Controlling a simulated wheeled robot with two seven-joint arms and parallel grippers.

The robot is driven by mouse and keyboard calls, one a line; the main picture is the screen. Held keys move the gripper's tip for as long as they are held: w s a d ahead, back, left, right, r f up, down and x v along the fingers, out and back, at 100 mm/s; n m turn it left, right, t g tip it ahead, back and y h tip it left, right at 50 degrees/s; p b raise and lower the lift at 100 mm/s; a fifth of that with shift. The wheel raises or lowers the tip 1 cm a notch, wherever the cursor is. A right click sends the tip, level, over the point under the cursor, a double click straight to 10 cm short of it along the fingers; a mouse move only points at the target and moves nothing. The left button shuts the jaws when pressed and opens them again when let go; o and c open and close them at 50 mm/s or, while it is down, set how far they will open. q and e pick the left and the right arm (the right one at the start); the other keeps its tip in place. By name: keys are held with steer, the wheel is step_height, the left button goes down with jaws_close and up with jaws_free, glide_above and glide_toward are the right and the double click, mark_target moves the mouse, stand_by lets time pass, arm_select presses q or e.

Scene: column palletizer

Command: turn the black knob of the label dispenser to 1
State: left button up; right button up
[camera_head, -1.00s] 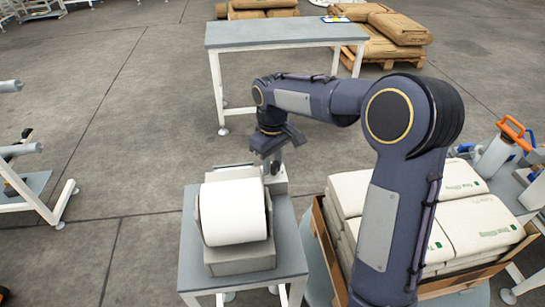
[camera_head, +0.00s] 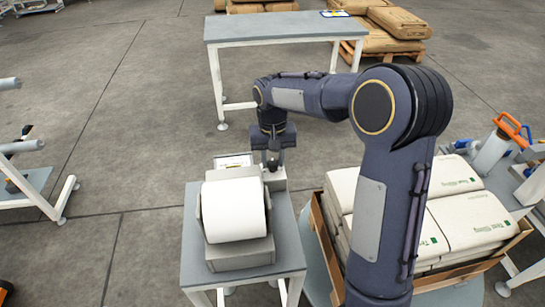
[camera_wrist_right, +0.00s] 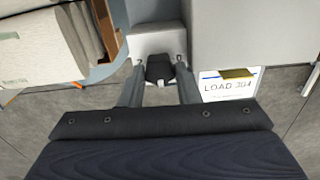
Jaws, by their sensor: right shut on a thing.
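The label dispenser (camera_head: 240,254) is a grey unit with a large white roll (camera_head: 234,211), standing on a small grey table. My right gripper (camera_head: 273,168) points down at the back right corner of the dispenser. In the right wrist view, its two grey fingers (camera_wrist_right: 160,88) are shut on the black knob (camera_wrist_right: 159,69), one on either side of it. The knob sits on a light grey block of the dispenser. The gripper hides the knob in the head view, and I cannot read a number beside it. My left gripper is not in view.
A card reading LOAD (camera_wrist_right: 228,86) shows beside the knob. An open carton (camera_head: 327,230) of white sacks (camera_head: 470,220) stands right of the dispenser, under my right arm. A grey-topped table (camera_head: 275,28) stands behind.

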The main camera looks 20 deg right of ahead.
mark_target(274, 161)
stand_by(0.4)
steer(key=o, duration=1)
steer(key=shift+c, duration=0.2)
steer(key=shift+r, duration=0.1)
step_height(274, 161, up, 8)
steer(key=p, duration=0.6)
steer(key=shift+p, duration=0.4)
steer(key=shift+d, duration=0.1)
